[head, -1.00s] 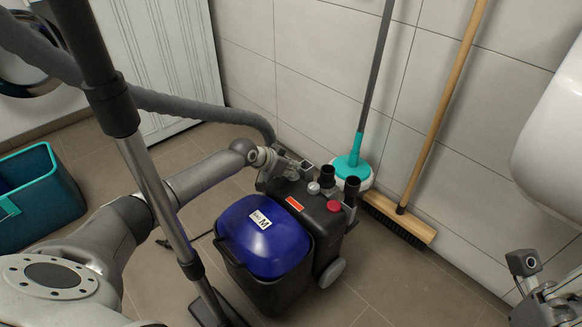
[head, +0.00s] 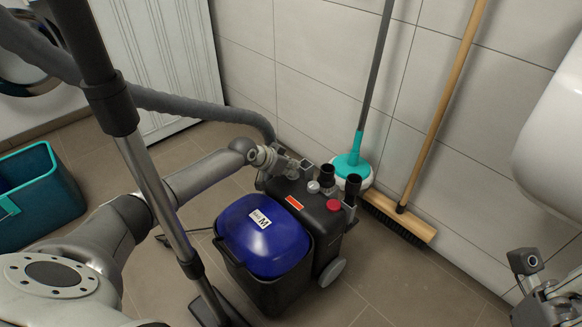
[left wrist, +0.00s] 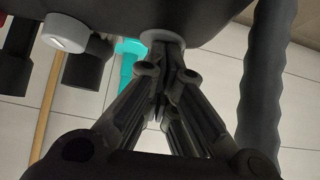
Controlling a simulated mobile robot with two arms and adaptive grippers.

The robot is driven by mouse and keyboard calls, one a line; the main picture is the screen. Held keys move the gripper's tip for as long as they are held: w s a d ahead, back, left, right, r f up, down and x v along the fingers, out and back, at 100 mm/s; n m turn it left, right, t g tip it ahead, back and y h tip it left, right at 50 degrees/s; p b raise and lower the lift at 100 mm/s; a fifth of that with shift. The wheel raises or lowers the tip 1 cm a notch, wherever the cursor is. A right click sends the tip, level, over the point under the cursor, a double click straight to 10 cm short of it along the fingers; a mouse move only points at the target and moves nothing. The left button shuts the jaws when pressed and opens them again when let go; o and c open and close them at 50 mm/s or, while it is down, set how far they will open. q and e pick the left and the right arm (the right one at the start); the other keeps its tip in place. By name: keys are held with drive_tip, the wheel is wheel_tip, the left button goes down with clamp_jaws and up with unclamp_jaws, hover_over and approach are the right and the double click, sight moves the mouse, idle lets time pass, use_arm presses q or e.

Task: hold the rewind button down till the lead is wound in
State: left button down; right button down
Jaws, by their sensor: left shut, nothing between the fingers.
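The vacuum cleaner has a black body (head: 328,222) and a blue-topped bin (head: 263,237) in the head view. My left gripper (head: 295,170) is at the far end of the black body. In the left wrist view its fingers (left wrist: 164,50) are shut together and empty. Their tips meet a round grey button-like disc (left wrist: 157,36) on the dark housing and partly cover it; I cannot tell how far it is pressed. A thin dark line, perhaps the lead (head: 198,231), lies on the floor left of the bin. My right gripper (head: 538,280) is at the lower right, away from the vacuum.
A red knob (head: 333,205) and a pale knob (head: 313,187) sit on the housing. The grey hose (head: 190,108) and metal tube (head: 160,195) cross the left side. A teal mop (head: 352,168) and broom (head: 400,215) lean on the wall. A teal bucket (head: 60,205) stands left.

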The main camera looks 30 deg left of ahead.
use_arm(q)
drive_tip(key=shift+v, duration=3.9)
drive_tip(key=shift+a+f, duration=0.1)
drive_tip(key=shift+s, duration=0.1)
